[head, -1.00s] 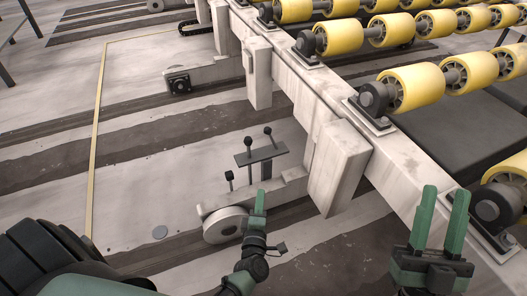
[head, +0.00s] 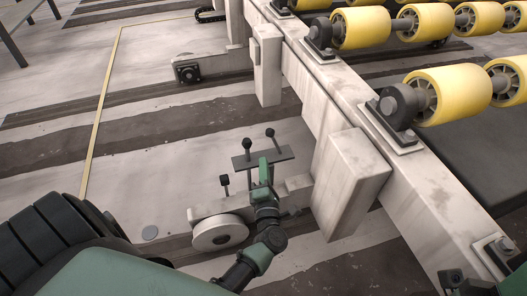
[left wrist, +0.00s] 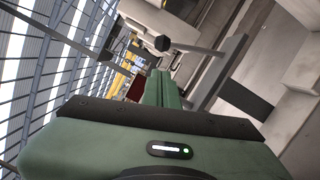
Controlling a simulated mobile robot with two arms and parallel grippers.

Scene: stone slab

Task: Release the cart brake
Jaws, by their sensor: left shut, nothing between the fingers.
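Three levers with black knobs rise from the low cart frame (head: 298,186) in the head view: a left lever (head: 224,181), a middle lever (head: 248,145) and a right lever (head: 270,133). A grey plate (head: 246,161) lies among them. I cannot tell which lever is the brake. My left gripper (head: 264,165) is shut and empty, and overlaps the plate in the head view. In the left wrist view, a black knob on a rod (left wrist: 163,43) shows just beyond its shut fingers (left wrist: 161,88). Contact is unclear. Only a green part of my right arm shows at lower right.
The cart's pale wheel (head: 219,233) is left of my left gripper. A whitish beam (head: 345,98) with a hanging block (head: 348,180) stands to the right. Yellow rollers (head: 437,93) lie beyond. The floor (head: 160,170) left of the levers is clear.

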